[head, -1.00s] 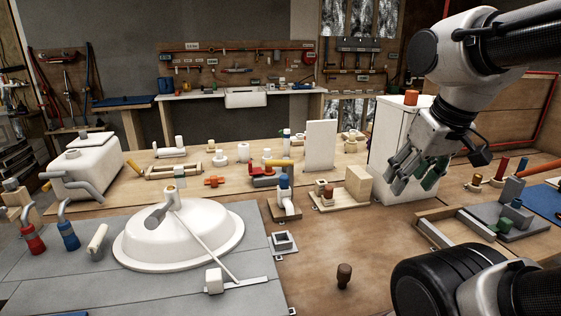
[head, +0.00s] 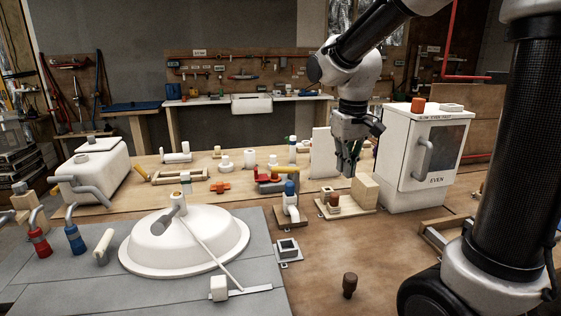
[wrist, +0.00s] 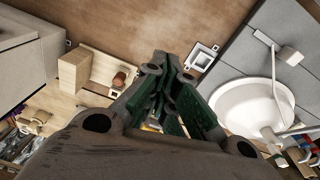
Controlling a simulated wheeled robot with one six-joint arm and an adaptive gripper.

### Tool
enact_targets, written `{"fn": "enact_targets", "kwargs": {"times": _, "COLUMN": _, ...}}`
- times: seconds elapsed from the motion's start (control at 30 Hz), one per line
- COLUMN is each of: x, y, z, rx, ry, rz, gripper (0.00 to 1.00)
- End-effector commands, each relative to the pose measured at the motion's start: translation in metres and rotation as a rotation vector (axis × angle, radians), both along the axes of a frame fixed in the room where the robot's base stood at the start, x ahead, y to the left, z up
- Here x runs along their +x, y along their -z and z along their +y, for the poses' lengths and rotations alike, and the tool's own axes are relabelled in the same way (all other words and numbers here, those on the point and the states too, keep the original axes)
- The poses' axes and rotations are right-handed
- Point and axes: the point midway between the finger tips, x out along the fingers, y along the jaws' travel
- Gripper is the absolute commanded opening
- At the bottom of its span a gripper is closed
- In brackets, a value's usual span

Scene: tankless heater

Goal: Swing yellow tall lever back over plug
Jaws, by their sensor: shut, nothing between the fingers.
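A yellow lever (head: 281,168) stands on the wooden table in the head view, just behind a low red lever (head: 270,183). It lies near level, its end pointing right. Which piece is its plug is too small to tell. My gripper (head: 348,172) is shut and empty, to the right of the yellow lever and apart from it. It hangs over the wooden board with the tan block, fingers pointing down. In the wrist view its dark green finger pads are close together, and a small bit of yellow (wrist: 152,127) shows beyond them.
Below my gripper are a tan block (head: 365,192) and a brown plug-like cylinder (head: 334,202). A white oven-like box (head: 425,155) stands close on the right. A blue-topped valve (head: 290,200) stands in front of the levers. A white basin (head: 185,240) lies at left.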

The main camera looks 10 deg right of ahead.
Motion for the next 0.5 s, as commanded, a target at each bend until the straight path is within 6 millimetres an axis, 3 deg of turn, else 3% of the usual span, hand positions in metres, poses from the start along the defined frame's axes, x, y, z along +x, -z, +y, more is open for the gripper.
{"fn": "enact_targets", "kwargs": {"times": 0.03, "x": 0.030, "y": 0.008, "z": 0.011, "rx": -0.011, "ry": -0.002, "rz": 0.013, "gripper": 0.00}}
{"fn": "enact_targets", "kwargs": {"times": 0.1, "x": 0.072, "y": 0.018, "z": 0.026, "rx": -0.024, "ry": 0.010, "rz": 0.014, "gripper": 0.00}}
{"fn": "enact_targets", "kwargs": {"times": 0.33, "x": 0.205, "y": 0.055, "z": 0.079, "rx": -0.051, "ry": 0.104, "rz": -0.045, "gripper": 0.00}}
{"fn": "enact_targets", "kwargs": {"times": 0.43, "x": 0.257, "y": 0.056, "z": 0.096, "rx": -0.043, "ry": 0.180, "rz": -0.112, "gripper": 0.00}}
{"fn": "enact_targets", "kwargs": {"times": 0.5, "x": 0.286, "y": 0.038, "z": 0.100, "rx": -0.024, "ry": 0.246, "rz": -0.177, "gripper": 0.00}}
